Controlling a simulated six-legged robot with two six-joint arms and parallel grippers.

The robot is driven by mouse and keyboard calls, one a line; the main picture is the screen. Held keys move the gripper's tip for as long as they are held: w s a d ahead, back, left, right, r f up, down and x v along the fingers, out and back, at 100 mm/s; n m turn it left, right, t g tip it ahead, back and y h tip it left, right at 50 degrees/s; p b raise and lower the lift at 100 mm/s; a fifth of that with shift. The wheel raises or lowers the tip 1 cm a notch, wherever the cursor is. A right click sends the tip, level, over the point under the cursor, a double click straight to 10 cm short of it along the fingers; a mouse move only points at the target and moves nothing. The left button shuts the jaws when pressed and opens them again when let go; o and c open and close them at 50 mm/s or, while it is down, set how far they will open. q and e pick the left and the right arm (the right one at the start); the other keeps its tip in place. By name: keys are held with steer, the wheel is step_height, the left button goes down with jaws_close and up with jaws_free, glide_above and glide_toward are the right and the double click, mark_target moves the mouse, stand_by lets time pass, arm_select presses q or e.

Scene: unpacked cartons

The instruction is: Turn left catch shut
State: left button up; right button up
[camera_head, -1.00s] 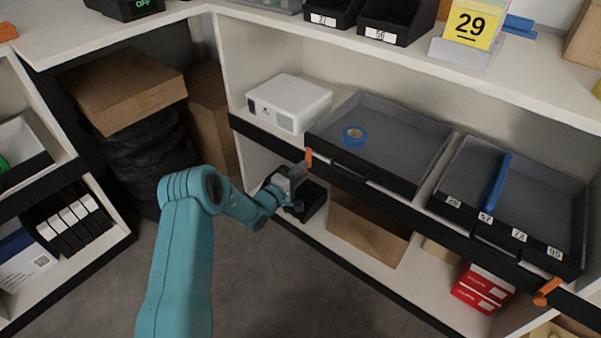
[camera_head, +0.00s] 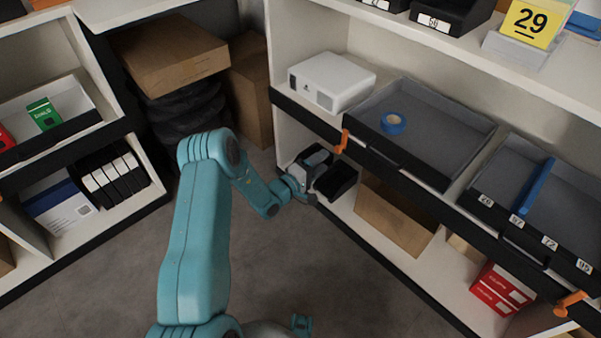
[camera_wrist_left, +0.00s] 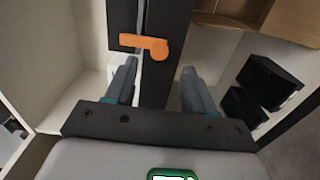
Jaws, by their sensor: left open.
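The left catch (camera_head: 342,141) is an orange lever on the black front rail, at the left end of the grey drawer with the blue tape. In the head view it stands roughly upright. In the left wrist view the catch (camera_wrist_left: 145,44) lies across the black rail, beyond the fingertips. My left gripper (camera_head: 321,160) is just short of the catch, to its lower left. In the wrist view the open, empty gripper (camera_wrist_left: 160,75) has its fingers on either side of the rail; contact with the catch does not show. A second orange catch (camera_head: 570,303) sits at lower right.
A white projector (camera_head: 331,80) stands left of the drawer (camera_head: 440,125). A blue tape roll (camera_head: 393,123) lies in the drawer. Black bins (camera_head: 337,181) and a cardboard box (camera_head: 395,216) are on the shelf below. Open floor lies in front.

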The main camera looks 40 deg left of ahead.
arm_select(q)
steer(key=s+p, duration=0.1)
steer(key=s, duration=0.8)
steer(key=shift+s+a+p, duration=0.35)
steer(key=shift+p, duration=0.05)
steer(key=s+d+f+m+g+h, duration=0.2)
steer(key=d+g+h, duration=0.1)
steer(key=d, duration=0.4)
steer(key=s+d+f+m+g+h, duration=0.1)
steer(key=s+d+g+h, duration=0.25)
steer(key=d, duration=0.45)
steer(key=s+d+f+m+g+h, duration=0.1)
steer(key=d+f+m+g+h, duration=0.1)
steer(key=d+g+h, duration=0.35)
steer(key=s+d+f+m+g+y, duration=0.3)
steer(key=s+d+g, duration=0.15)
steer(key=s, duration=0.35)
steer(key=s+d+f+m+g+y, duration=0.25)
steer(key=s+m+g+y, duration=0.2)
steer(key=s, duration=0.45)
steer(key=w+d+r+m+t+y+p, duration=0.1)
steer(key=r+p, duration=1.2)
steer(key=r, duration=0.1)
steer(key=w+d+r+m+t+p, duration=0.1)
steer(key=w+r+t+p, duration=0.1)
steer(key=r+p, duration=1.1)
steer(key=shift+w+r+y+p, duration=0.25)
steer(key=shift+r+y+p, duration=0.15)
steer(key=shift+p, duration=0.1)
